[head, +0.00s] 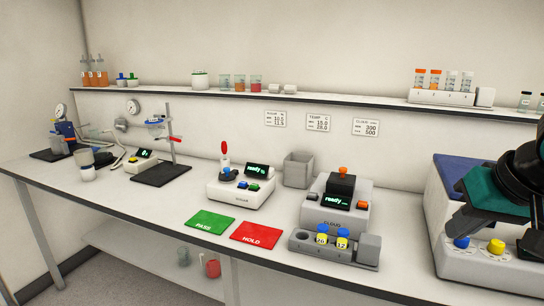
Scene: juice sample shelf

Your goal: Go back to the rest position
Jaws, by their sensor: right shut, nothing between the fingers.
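My right gripper (458,226), black and teal, comes in at the right edge. It is shut and empty, in front of a white and blue device (450,262). In the picture it overlaps the device just above its blue and yellow knobs; I cannot tell the gap. My left gripper is not in view.
A grey rack (365,252) with two blue-capped yellow vials stands left of my right gripper, in front of a grey device (335,215) reading "ready". Green PASS (210,222) and red HOLD (257,236) mats lie further left. A shelf (330,104) with samples runs along the wall.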

